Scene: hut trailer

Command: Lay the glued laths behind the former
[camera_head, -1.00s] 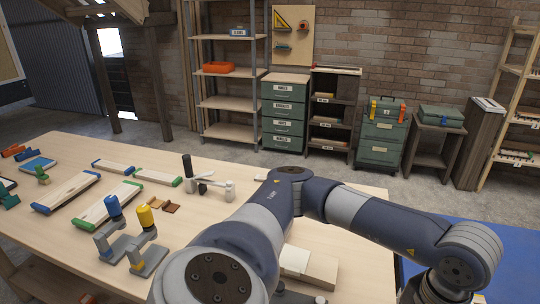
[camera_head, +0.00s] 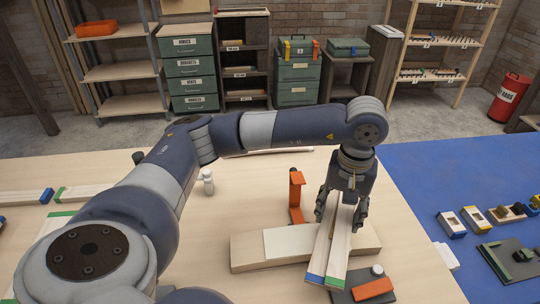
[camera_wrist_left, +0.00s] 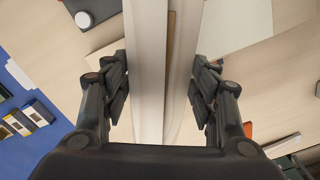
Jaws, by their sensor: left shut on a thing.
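My left gripper (camera_head: 342,208) is shut on a pair of pale laths, one with a blue end (camera_head: 318,262) and one with a green end (camera_head: 338,264). Their coloured ends point towards me. In the left wrist view the laths (camera_wrist_left: 150,70) run between the two fingers (camera_wrist_left: 160,88). In the head view they cross in front of a pale wooden block (camera_head: 245,252), perhaps the former, with a white sheet (camera_head: 290,242) on it. I cannot tell whether the laths touch it. My right gripper is not in view.
An orange upright piece (camera_head: 297,192) stands behind the block. A dark plate (camera_head: 400,297) with an orange block (camera_head: 373,289) and a white knob (camera_head: 377,269) lies near the lath ends. A blue mat (camera_head: 440,180) with small parts lies right. A small white bottle-like piece (camera_head: 208,183) stands left.

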